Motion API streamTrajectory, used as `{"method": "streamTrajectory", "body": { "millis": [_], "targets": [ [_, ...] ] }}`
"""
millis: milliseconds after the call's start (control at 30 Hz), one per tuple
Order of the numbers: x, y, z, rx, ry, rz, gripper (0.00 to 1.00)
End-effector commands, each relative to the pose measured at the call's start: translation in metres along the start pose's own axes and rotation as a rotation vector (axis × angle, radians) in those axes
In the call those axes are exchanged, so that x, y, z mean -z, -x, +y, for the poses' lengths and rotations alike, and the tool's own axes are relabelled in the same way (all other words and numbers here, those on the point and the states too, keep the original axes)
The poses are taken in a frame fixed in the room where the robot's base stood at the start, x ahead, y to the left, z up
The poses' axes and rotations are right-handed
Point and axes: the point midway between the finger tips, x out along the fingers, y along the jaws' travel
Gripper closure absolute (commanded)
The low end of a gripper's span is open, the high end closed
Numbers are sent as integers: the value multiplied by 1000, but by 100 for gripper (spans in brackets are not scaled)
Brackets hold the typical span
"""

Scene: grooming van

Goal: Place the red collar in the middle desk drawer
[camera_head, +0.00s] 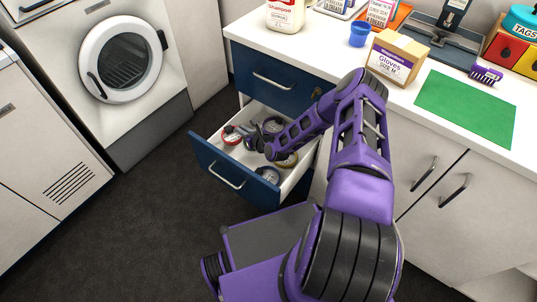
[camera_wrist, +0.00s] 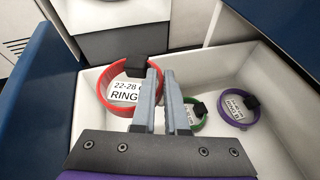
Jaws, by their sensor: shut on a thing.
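The red collar (camera_wrist: 104,91), a ring with a black buckle and a white label, is at my fingertips in the wrist view. It also shows in the head view (camera_head: 231,137), over the inside of the open drawer near its left end. My gripper (camera_wrist: 161,76) is shut on the red collar, with the fingers at its right edge by the buckle. The middle desk drawer (camera_head: 206,161) is pulled out, between a shut blue drawer (camera_head: 262,68) above and a blue front below. Whether the collar touches the drawer floor is unclear.
In the drawer lie a green collar (camera_wrist: 199,124) and a purple collar (camera_wrist: 237,122); a yellowish collar (camera_head: 287,161) lies towards its right side. My arm reaches in from the right. The counter above holds a gloves box (camera_head: 397,58) and a green mat (camera_head: 466,108). Dark floor lies left.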

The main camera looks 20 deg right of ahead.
Motion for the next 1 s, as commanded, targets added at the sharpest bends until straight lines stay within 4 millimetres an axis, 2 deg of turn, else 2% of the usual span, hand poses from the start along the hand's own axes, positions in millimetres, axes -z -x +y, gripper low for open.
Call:
{"method": "streamTrajectory", "body": {
  "millis": [167,333,567,733,1000],
  "targets": [
    [9,0,7,-32,-26,10,100],
    [40,-13,6,-34,-31,12,100],
    [62,-23,3,-34,-30,9,100],
    [85,-33,2,-34,-31,11,100],
    [92,-36,0,-33,-31,9,100]
  ]
}}
